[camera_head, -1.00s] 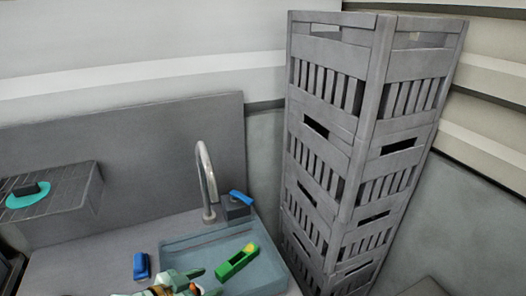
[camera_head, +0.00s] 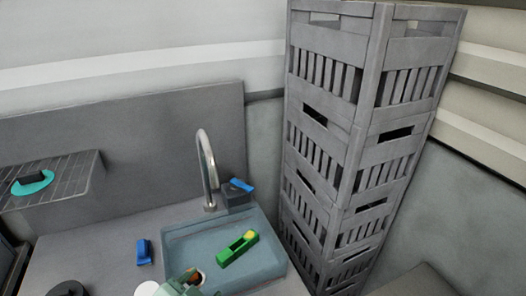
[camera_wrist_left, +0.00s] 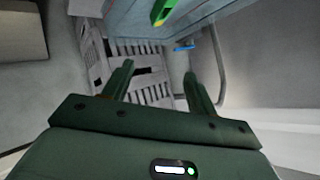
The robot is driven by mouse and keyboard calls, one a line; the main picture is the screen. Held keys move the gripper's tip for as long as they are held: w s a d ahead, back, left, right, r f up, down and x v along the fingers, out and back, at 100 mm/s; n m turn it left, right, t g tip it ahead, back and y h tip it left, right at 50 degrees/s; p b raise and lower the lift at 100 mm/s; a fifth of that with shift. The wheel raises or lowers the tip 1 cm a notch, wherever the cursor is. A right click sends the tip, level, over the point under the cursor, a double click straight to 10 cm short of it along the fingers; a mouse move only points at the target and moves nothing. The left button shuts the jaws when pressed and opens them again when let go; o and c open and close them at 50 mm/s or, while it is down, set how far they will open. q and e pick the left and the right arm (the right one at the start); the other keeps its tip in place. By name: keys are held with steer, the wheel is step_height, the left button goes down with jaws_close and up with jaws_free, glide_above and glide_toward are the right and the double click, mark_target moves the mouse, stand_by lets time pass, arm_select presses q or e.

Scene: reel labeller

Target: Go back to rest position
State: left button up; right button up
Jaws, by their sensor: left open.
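My left gripper (camera_head: 192,282) shows at the bottom edge of the head view, over the front left of the sink basin. Its two dark green fingers (camera_wrist_left: 159,70) stand apart in the left wrist view, with nothing between them. A green object with a yellow end (camera_head: 238,248) lies in the basin, apart from the gripper; part of it shows at the top of the wrist view (camera_wrist_left: 162,11). My right gripper is not in view.
The basin (camera_head: 181,237) is below a curved tap (camera_head: 207,170). A blue object (camera_head: 143,252) lies on the counter (camera_head: 110,250). A tall stack of grey crates (camera_head: 330,115) stands to the right. A wire rack (camera_head: 75,175) with a teal item (camera_head: 33,184) is at left.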

arm_select(q)
steer(key=s+a+n+g+y, duration=0.2)
steer(key=s+a+g+y, duration=0.2)
steer(key=s+a+y, duration=0.7)
steer(key=s+f+g+h+b, duration=0.2)
steer(key=f+h+b, duration=0.1)
steer(key=f, duration=1.4)
steer(key=s+f+g+h+b, duration=0.1)
steer(key=s+f+h+b, duration=0.25)
steer(key=f, duration=1.35)
steer(key=s+f+n+g+h+b, duration=0.1)
steer(key=s+f+n+g+b, duration=0.2)
steer(key=s+f, duration=1.5)
step_height(320, 180, down, 3)
steer(key=b, duration=0.2)
steer(key=shift+a+b, duration=0.35)
steer(key=shift+b, duration=0.05)
steer(key=shift+h, duration=0.25)
